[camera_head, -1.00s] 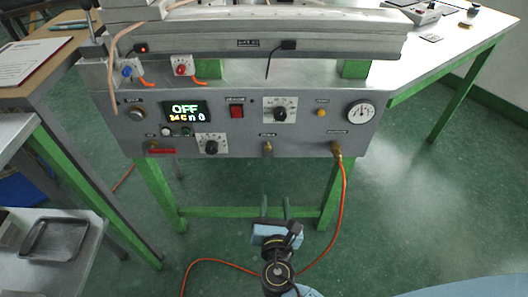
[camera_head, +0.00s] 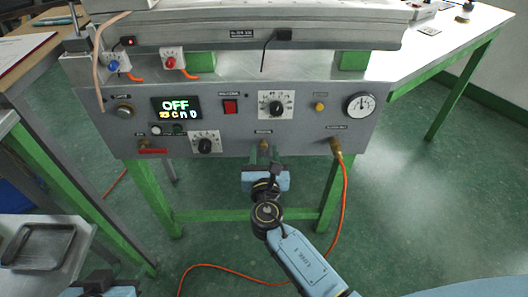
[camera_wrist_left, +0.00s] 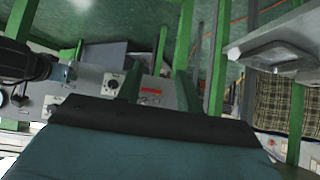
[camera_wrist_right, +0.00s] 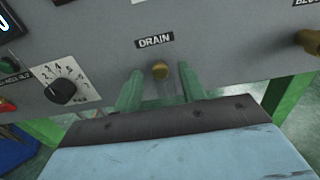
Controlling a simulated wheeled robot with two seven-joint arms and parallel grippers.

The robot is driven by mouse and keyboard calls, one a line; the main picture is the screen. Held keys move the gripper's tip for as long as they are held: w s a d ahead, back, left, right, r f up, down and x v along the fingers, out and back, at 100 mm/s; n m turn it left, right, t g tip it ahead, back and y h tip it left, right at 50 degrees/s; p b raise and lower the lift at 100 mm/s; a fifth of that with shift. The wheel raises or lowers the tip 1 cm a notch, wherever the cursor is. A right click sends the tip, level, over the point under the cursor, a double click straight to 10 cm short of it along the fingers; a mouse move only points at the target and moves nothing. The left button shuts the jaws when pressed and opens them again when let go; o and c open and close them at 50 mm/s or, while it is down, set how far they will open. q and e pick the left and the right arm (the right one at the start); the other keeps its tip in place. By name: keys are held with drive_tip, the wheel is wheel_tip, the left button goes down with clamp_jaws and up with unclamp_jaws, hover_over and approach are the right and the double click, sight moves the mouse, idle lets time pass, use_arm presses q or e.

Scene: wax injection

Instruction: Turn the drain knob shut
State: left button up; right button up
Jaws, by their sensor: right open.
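The drain knob (camera_wrist_right: 160,70) is a small round brass knob on the grey panel, just under the DRAIN label (camera_wrist_right: 154,40). In the head view the knob (camera_head: 264,146) is low in the panel's middle. My right gripper (camera_wrist_right: 159,73) is open, with one finger on each side of the knob in the picture. No finger contact is visible, and I cannot tell how deep the tips reach around it. My left gripper (camera_wrist_left: 160,80) is open and empty, low at the left; the head view shows only part of its body at the bottom edge.
A brass fitting with an orange hose (camera_head: 336,146) is right of the knob. A red-handled valve (camera_head: 153,150) and a white dial (camera_head: 205,142) are to its left. Green table legs (camera_head: 328,200) stand below the panel. A tray (camera_head: 40,245) sits on the left shelf.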

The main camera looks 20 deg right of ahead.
drive_tip(key=shift+x, duration=0.8)
use_arm(q)
drive_tip(key=shift+w+d+r+t, duration=0.3)
drive_tip(key=shift+w+r+t, duration=0.2)
drive_tip(key=shift+w+r, duration=0.1)
use_arm(e)
clamp_jaws()
